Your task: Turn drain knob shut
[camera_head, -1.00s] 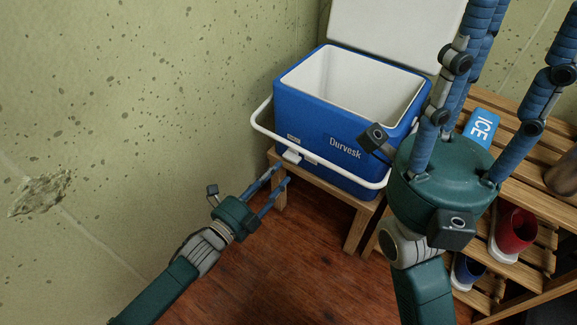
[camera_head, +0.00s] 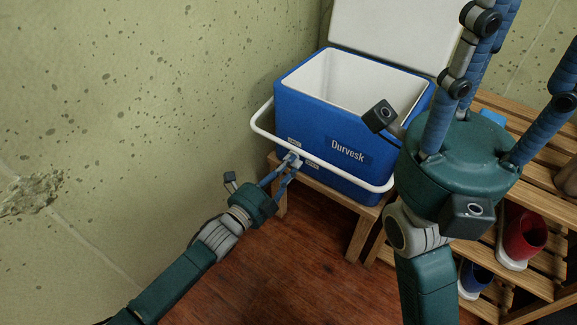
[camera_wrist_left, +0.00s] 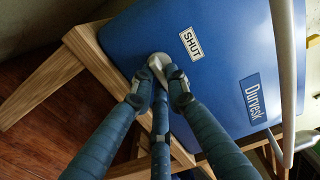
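The blue cooler (camera_head: 360,150), marked Durvesk, stands with its white lid raised. Its small pale drain knob (camera_wrist_left: 157,62) sits low on the front, and a SHUT label (camera_wrist_left: 190,43) is beside it. In the head view the knob (camera_head: 292,159) is partly covered by my left gripper (camera_head: 289,164). The left fingertips, seen in the left wrist view (camera_wrist_left: 159,82), have drawn in on either side of the knob and appear to grip it. My right gripper (camera_head: 490,70) is in front of the cooler's right side, its fingers spread and empty; some tips leave the frame.
The cooler stands on a wooden stand (camera_head: 358,232). Its white handle (camera_head: 262,128) hangs across the front. A slatted wooden rack (camera_head: 545,262) with red (camera_head: 523,237) and blue footwear is at the right. A speckled wall (camera_head: 130,110) closes the left; red-brown floor is clear below.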

